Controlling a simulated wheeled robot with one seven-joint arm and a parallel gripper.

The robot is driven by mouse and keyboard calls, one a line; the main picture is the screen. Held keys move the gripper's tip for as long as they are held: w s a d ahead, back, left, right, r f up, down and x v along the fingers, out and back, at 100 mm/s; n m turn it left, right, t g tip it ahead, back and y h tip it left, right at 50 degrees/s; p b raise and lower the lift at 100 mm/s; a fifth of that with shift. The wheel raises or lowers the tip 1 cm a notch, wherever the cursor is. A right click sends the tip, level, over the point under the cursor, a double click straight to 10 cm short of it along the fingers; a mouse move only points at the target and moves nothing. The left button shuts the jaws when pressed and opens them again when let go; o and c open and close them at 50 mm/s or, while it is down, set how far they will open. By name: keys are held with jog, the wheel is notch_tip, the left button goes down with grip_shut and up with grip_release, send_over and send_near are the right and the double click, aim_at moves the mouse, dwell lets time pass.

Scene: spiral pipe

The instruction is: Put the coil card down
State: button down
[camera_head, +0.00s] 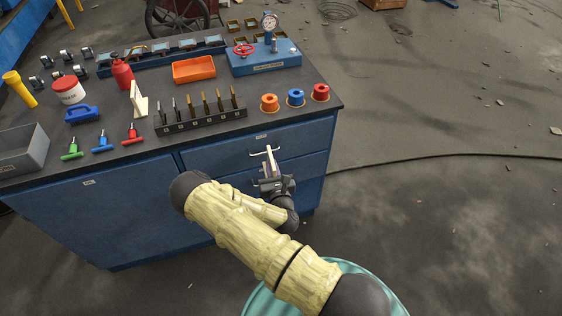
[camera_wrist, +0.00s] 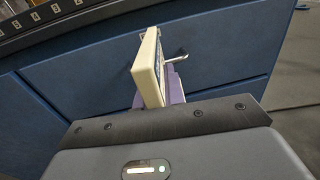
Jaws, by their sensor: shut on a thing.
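The coil card (camera_wrist: 147,68) is a thin cream slab with a darker printed face, seen nearly edge-on in the wrist view. My gripper (camera_wrist: 168,90) is shut on it, with a purple finger on its right side and the card's far end sticking out past the finger. In the head view my gripper (camera_head: 270,176) is in front of the blue cabinet's upper drawer, below the bench top's front edge. The card (camera_head: 272,160) shows there as a small pale upright piece, close in the picture to the drawer handle. I cannot tell whether they touch.
The dark bench top (camera_head: 205,148) holds a cream angled stand (camera_head: 138,99), a black rack (camera_head: 201,116) of several bits, coloured spools (camera_head: 296,97), an orange tray (camera_head: 194,69) and a grey bin (camera_head: 24,150). Bare bench top lies in front of the rack and spools.

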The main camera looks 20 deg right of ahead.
jog(key=shift+w+a+f+n+y, duration=0.25)
jog(key=shift+a+f+n+y, duration=0.25)
jog(key=shift+f+y, duration=0.25)
jog(key=s+r+p, duration=0.2)
jog(key=r+p, duration=1)
jog(key=r, duration=0.1)
jog(key=s+r+p, duration=0.2)
jog(key=r+p, duration=1)
jog(key=r, duration=0.1)
jog(key=shift+s+d+r, duration=0.15)
jog(key=shift+s+r, duration=0.05)
jog(key=shift+r, duration=0.15)
